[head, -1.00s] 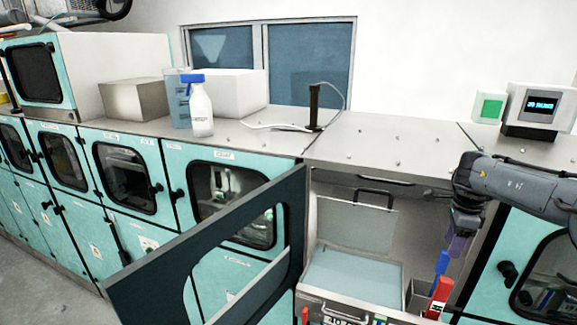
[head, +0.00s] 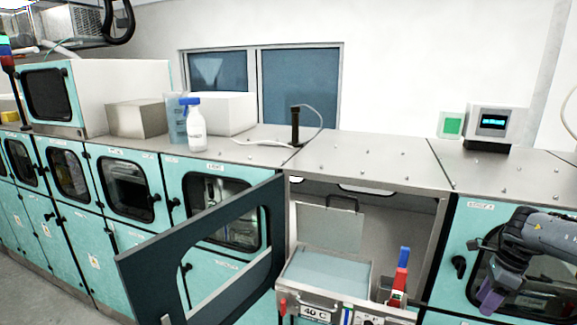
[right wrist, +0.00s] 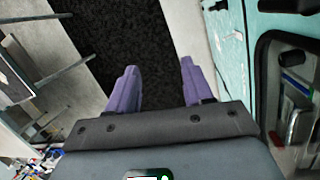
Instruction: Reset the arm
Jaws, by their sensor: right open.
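My right arm comes in from the right in the head view, in front of the teal cabinet at the far right. My right gripper (head: 487,301) hangs low beside that cabinet's dark window. In the right wrist view its two purple fingers (right wrist: 158,88) are spread apart with nothing between them. A dark floor strip lies below them. My left gripper is not in view.
The open module door (head: 143,278) sticks out at centre. Behind it are a bath with a raised lid (head: 330,226) and red and blue handles (head: 401,268). A spray bottle (head: 196,130) and a control box (head: 492,124) stand on the counter.

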